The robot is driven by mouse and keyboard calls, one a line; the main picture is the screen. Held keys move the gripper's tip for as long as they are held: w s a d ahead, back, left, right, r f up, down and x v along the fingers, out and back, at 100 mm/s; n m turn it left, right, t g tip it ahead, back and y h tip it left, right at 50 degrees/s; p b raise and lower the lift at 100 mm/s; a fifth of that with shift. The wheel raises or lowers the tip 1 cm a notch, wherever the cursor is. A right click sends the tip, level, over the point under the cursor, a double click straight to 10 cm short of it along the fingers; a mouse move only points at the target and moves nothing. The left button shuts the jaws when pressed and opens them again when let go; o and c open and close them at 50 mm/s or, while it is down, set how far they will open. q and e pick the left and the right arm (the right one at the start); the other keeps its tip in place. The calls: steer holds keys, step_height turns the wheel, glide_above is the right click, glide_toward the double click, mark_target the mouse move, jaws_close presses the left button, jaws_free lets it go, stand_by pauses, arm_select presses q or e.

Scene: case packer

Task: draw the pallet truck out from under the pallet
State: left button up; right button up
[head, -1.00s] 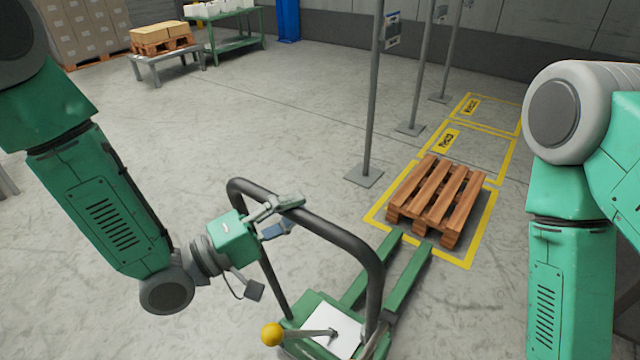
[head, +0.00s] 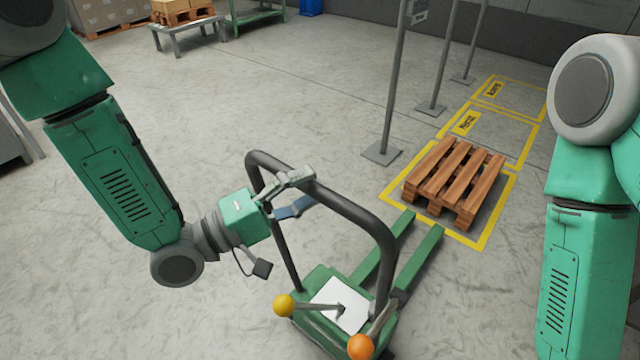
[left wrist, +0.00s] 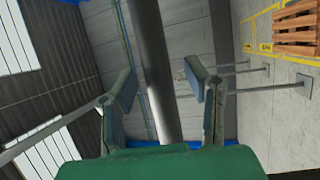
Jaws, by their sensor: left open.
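The green pallet truck (head: 322,272) stands at the lower middle of the head view, with a dark hoop handle (head: 365,222). Its two forks point toward the wooden pallet (head: 452,182), and their tips show at the pallet's near side. My left gripper (head: 304,190) is open at the top of the handle. In the left wrist view the dark bar (left wrist: 150,60) runs between the spread fingers, and I cannot tell whether they touch it. My right arm shows at the right, but its gripper is out of view.
The pallet lies inside a yellow floor marking (head: 484,236). Grey posts (head: 391,90) on flat feet stand just left of the marked bays. A yellow knob (head: 284,305) and an orange knob (head: 361,347) stick up from the truck. The floor left of it is clear.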

arm_select(q)
steer(key=shift+w+a+p+v, duration=0.3)
steer(key=shift+p+v, duration=0.5)
steer(key=shift+v, duration=4.85)
steer(key=x, duration=1.2)
steer(key=shift+d, duration=0.4)
steer(key=shift+w, duration=0.25)
steer(key=shift+a, duration=0.1)
arm_select(e)
steer(key=shift+w+a+r, duration=0.1)
steer(key=shift+a+r, duration=0.1)
steer(key=shift+r, duration=0.35)
steer(key=shift+a+r, duration=0.15)
steer(key=shift+r, duration=0.4)
